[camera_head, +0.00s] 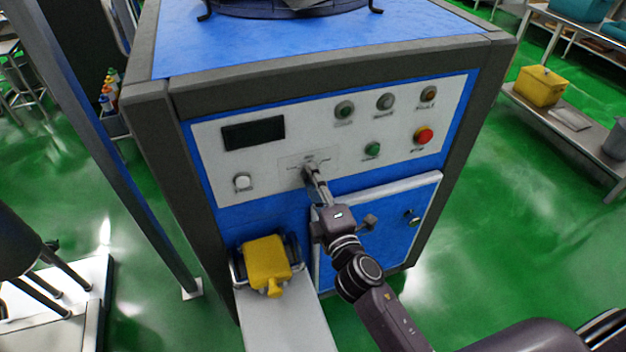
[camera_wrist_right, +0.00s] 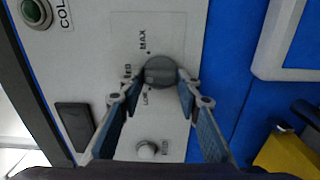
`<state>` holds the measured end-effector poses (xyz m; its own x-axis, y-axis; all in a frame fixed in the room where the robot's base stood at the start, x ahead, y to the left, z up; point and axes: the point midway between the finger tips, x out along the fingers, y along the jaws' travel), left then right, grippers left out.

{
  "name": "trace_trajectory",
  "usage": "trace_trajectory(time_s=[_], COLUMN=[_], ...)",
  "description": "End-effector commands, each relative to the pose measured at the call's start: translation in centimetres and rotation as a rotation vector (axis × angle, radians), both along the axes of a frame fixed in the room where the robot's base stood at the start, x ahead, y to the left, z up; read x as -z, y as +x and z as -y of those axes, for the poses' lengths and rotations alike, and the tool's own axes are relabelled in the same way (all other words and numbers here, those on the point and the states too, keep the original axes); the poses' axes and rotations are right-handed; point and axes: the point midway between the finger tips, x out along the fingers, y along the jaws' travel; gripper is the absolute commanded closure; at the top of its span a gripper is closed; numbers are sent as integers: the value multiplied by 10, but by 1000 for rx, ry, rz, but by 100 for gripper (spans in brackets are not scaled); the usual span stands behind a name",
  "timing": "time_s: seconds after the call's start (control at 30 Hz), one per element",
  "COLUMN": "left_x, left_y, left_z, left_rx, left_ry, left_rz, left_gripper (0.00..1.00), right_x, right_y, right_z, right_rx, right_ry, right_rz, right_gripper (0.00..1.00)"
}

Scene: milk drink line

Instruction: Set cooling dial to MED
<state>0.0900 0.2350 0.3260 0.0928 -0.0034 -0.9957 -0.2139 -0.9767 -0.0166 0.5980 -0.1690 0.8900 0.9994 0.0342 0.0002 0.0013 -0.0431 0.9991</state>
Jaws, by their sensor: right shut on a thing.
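The cooling dial (camera_wrist_right: 160,71) is a round grey knob on the white control panel (camera_head: 216,174) of the blue machine. In the right wrist view, the labels MAX, MED and LOW stand beside it, with MED partly covered by a finger. I cannot tell which label the dial points to. My right gripper (camera_head: 312,172) is shut on the dial, with a finger on either side of it in the right wrist view (camera_wrist_right: 157,80). In the head view the gripper mostly hides the dial. My left gripper is not in view.
The panel also holds a dark display (camera_head: 253,133), a white knob (camera_head: 242,182), a green button (camera_head: 372,149) and a red button (camera_head: 424,135). Below, a yellow item (camera_head: 267,262) sits at the head of a pale chute (camera_head: 285,325). A blue door (camera_head: 395,235) is under the panel.

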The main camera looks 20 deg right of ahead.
Motion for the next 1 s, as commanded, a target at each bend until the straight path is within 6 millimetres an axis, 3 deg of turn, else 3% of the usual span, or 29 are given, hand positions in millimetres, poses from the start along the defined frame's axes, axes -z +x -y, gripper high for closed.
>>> trace_trajectory(time_s=[0.6,0.63,0.7,0.77,1.0], left_x=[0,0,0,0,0], left_y=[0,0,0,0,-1], left_z=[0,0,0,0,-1], left_rx=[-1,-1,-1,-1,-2], left_ry=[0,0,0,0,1], left_rz=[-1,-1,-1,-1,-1], left_gripper=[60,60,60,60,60], right_x=[-3,-3,-3,-3,-1], right_y=[1,1,1,1,0], right_z=[0,0,0,0,0], right_rx=[0,0,-1,0,0], right_ry=[-44,-44,-44,-44,-43], right_rz=[7,7,8,6,3], right_gripper=[93,68,60,53,53])
